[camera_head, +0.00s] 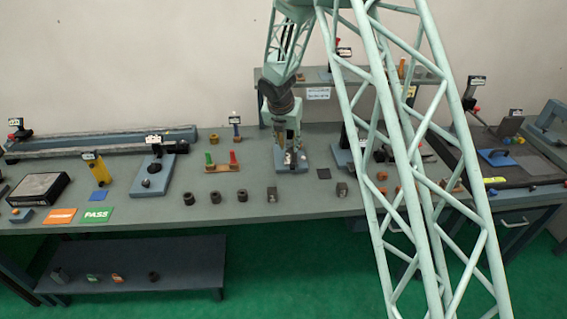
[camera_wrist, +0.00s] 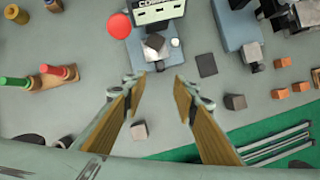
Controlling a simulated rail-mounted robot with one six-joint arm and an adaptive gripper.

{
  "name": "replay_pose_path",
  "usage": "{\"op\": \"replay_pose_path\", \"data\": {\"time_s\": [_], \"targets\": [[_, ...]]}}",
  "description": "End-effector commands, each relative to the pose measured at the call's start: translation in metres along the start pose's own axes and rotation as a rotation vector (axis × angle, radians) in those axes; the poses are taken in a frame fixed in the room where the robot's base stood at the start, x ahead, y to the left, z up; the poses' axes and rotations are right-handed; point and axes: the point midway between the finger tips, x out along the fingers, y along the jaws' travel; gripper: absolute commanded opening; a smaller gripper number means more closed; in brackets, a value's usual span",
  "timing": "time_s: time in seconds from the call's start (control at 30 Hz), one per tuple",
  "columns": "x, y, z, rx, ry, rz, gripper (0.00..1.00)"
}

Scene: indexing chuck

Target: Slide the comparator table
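The comparator shows in the wrist view as a pale blue-grey base (camera_wrist: 139,57) under a white label plate (camera_wrist: 157,11). A small tilted grey metal piece (camera_wrist: 154,42) sits on the base, and a round red part (camera_wrist: 119,26) is at its left. In the head view its blue base (camera_head: 306,165) is partly hidden by my gripper (camera_head: 290,152), which hangs over it. In the wrist view my gripper (camera_wrist: 158,84) is open and empty, its two tan-padded fingers apart, with the tips just short of the base's near edge. I cannot tell whether they touch anything.
A wooden stand (camera_head: 222,168) with green and red pegs is to the left. Small blocks lie along the bench's front, including one (camera_head: 272,194) near the comparator and another (camera_head: 342,190). A dark square (camera_wrist: 207,64) lies right of the base.

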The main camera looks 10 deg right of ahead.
Motion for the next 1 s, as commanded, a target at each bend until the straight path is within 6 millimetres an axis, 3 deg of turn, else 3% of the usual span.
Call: {"op": "replay_pose_path", "data": {"time_s": [0.57,1.0], "targets": [[0.005,0.0,0.0,0.0,-0.001,0.0,0.27],[0.043,-0.001,0.0,0.001,0.001,-0.001,0.27]]}}
